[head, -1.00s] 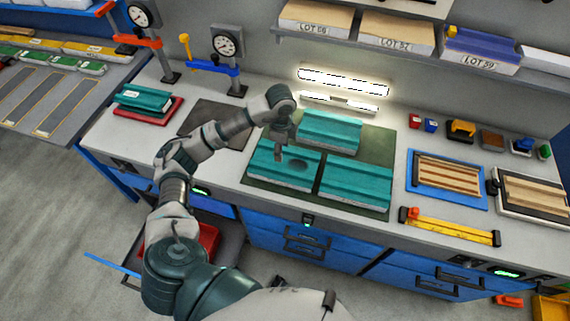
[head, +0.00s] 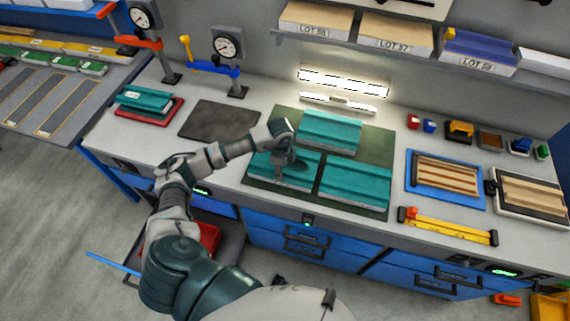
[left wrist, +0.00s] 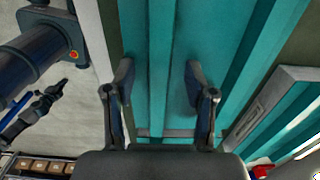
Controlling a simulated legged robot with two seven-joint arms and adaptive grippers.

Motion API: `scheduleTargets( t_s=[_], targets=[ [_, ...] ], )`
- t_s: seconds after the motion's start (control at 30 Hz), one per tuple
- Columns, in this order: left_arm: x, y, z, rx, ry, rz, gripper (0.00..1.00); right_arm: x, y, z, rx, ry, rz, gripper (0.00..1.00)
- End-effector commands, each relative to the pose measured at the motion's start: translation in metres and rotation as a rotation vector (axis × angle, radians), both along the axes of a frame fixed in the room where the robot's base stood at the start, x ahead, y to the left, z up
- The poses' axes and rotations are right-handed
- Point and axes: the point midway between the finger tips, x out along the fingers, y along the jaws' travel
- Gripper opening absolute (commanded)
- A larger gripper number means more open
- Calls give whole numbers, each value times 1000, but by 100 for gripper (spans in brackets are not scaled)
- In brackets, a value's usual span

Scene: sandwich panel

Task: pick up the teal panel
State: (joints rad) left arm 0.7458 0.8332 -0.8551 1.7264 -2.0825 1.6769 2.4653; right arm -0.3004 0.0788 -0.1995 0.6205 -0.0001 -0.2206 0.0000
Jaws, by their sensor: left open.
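Several teal panels lie on the bench. Three are on a dark green mat (head: 377,143): a back panel (head: 331,131), a front right panel (head: 356,184) and a front left panel (head: 262,168). Another teal panel (head: 147,99) lies on a red tray at the left. My left gripper (head: 290,180) is over the front left panel and hides part of it. In the left wrist view the gripper (left wrist: 160,82) is open, its fingers apart above a ribbed teal panel (left wrist: 160,40). I cannot tell whether the fingertips touch it. My right gripper is not in view.
A dark grey pad (head: 219,119) lies left of the mat. Dial gauge stands (head: 229,50) are at the back left. A blue-framed tray (head: 447,178) and a yellow level (head: 450,226) lie to the right. A shelf with lot boxes (head: 316,20) overhangs the back.

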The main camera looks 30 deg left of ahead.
Motion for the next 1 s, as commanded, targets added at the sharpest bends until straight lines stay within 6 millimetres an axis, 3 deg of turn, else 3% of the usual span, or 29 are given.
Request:
scheduleTargets(
  t_s=[0.03,0.2,0.27,0.67,1.0],
  targets=[
    [0,0,0,0,0,0,55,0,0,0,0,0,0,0],
    [0,0,0,0,0,0,13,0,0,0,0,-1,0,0],
    [0,0,0,0,0,0,0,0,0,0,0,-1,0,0],
    [2,1,8,0,-3,1,0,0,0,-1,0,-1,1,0],
    [1,0,77,0,-6,-1,0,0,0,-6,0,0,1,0]
  ],
)
